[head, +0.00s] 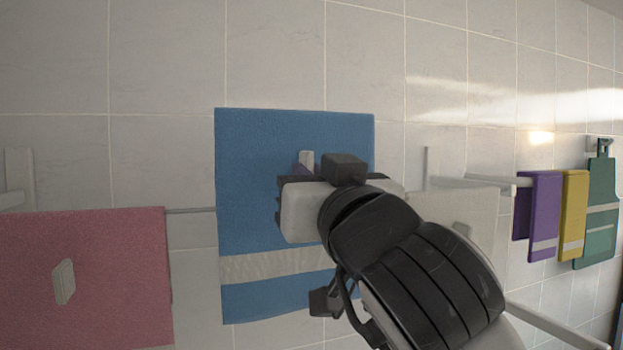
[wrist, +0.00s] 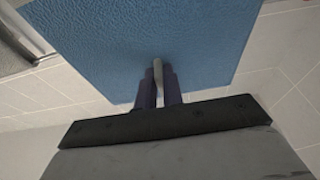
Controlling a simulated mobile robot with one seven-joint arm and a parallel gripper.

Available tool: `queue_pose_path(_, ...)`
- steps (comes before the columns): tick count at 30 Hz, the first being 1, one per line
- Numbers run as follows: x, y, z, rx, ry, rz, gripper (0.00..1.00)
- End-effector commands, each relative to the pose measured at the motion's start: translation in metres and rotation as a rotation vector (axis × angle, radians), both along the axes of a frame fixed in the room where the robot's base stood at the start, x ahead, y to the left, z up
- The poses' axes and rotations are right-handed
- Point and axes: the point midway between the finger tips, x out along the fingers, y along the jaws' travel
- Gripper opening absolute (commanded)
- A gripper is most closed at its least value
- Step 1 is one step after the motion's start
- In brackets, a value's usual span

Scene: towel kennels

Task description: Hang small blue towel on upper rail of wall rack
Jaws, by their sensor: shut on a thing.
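The blue towel (head: 255,190) with a pale band near its lower edge hangs spread out in the middle of the head view. My gripper (head: 305,165), partly hidden by my wrist, is shut on a small pale tab on the towel's face. In the wrist view my gripper (wrist: 158,85) pinches this tab (wrist: 158,72), and the blue towel (wrist: 130,35) fills the upper part. The wall rack's rail (head: 190,210) shows left of the towel and passes out of sight behind it. The towel's top edge appears well above the rail. Contact between them cannot be told.
A pink towel (head: 110,270) with a pale tab hangs at the left. A whitish towel (head: 470,205) hangs right of my wrist, partly hidden. Farther right, purple (head: 545,215), yellow (head: 573,215) and green (head: 600,210) cloths hang on the side. The tiled wall above is clear.

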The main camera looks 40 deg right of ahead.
Motion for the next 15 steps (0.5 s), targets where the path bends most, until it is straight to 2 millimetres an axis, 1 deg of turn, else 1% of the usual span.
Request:
queue_pose_path(8,0.000,0.000,-0.002,0.000,-0.001,0.000,0.00)
queue_pose_path(15,0.000,0.000,-0.016,-0.001,-0.001,-0.001,0.00)
